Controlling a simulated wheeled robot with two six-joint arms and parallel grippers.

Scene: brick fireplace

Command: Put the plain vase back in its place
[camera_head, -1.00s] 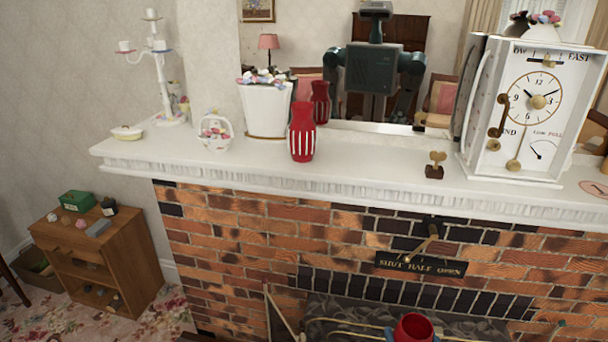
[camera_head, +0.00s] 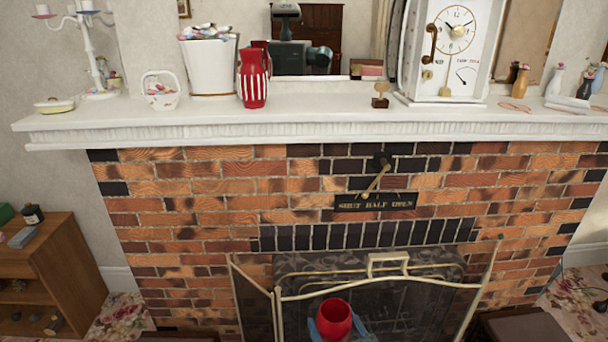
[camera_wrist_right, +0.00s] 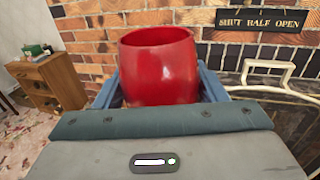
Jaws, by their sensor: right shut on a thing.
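A plain red vase (camera_head: 334,318) is at the bottom of the head view, in front of the fireplace screen. My right gripper (camera_head: 333,332) is shut on it, with blue fingers on both sides. The right wrist view shows the plain vase (camera_wrist_right: 158,68) upright between the blue fingers (camera_wrist_right: 160,88), its open rim up. A red vase with white stripes (camera_head: 253,80) stands on the white mantel shelf (camera_head: 300,128), beside a white planter. My left gripper is not in view.
On the mantel are a white planter (camera_head: 210,65), a small basket (camera_head: 160,92), a candelabra (camera_head: 90,50), a brass key on a block (camera_head: 380,95), a clock (camera_head: 447,50) and several small vases at the right. The fireplace screen (camera_head: 390,285) stands below. Mantel between striped vase and key is clear.

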